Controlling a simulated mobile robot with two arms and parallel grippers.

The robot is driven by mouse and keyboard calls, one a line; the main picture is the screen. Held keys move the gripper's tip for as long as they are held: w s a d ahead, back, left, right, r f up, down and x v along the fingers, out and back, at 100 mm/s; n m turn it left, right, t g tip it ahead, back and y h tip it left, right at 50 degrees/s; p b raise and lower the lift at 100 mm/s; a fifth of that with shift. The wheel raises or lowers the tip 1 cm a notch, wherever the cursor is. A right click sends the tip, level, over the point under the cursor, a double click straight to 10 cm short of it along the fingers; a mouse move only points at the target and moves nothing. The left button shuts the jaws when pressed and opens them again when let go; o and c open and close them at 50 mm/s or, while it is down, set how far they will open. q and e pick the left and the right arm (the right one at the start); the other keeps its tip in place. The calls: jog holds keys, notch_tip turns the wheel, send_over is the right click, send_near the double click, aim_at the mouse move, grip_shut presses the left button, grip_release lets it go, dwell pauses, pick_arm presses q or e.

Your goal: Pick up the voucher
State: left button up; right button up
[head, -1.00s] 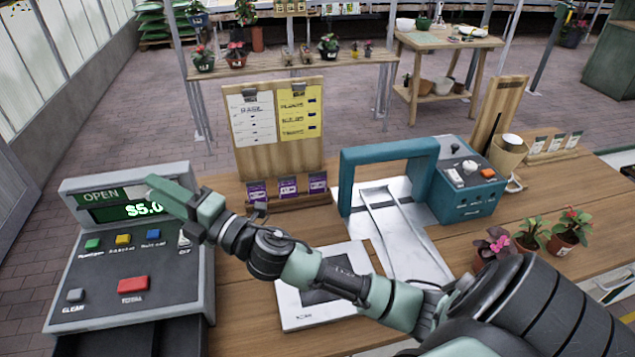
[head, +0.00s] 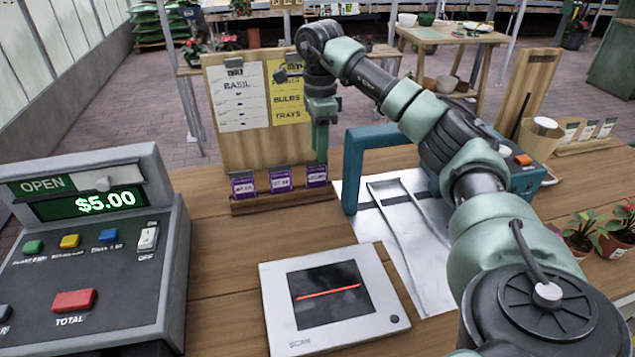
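Three purple-and-white voucher cards stand in a low wooden holder (head: 283,200) on the counter: a left voucher (head: 243,185), a middle voucher (head: 280,180) and a right voucher (head: 317,176). My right gripper (head: 321,155) points down in front of the notice board, its fingertips just above the right voucher in the picture. I cannot tell whether it touches the card. The fingers show edge-on, so their opening is unclear. My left gripper is out of view.
A cash register (head: 95,255) reading $5.00 stands at left. A scanner pad (head: 372,290) with a red line lies in front of the holder. A notice board (head: 220,130) rises behind it. A teal frame (head: 353,170) stands at right, with potted plants (head: 615,238) beyond.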

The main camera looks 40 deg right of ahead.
aim_at(317, 165)
jog(key=shift+w+f, duration=0.15)
jog(key=shift+f, duration=0.6)
jog(key=shift+a+f, duration=0.15)
jog(key=shift+f, duration=0.65)
jog(key=f, duration=0.1)
jog(key=f+p, duration=0.1)
jog(key=f, duration=0.3)
jog(key=shift+a+p, duration=0.25)
jog(key=shift+p, duration=0.05)
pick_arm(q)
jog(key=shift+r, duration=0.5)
pick_arm(e)
grip_shut()
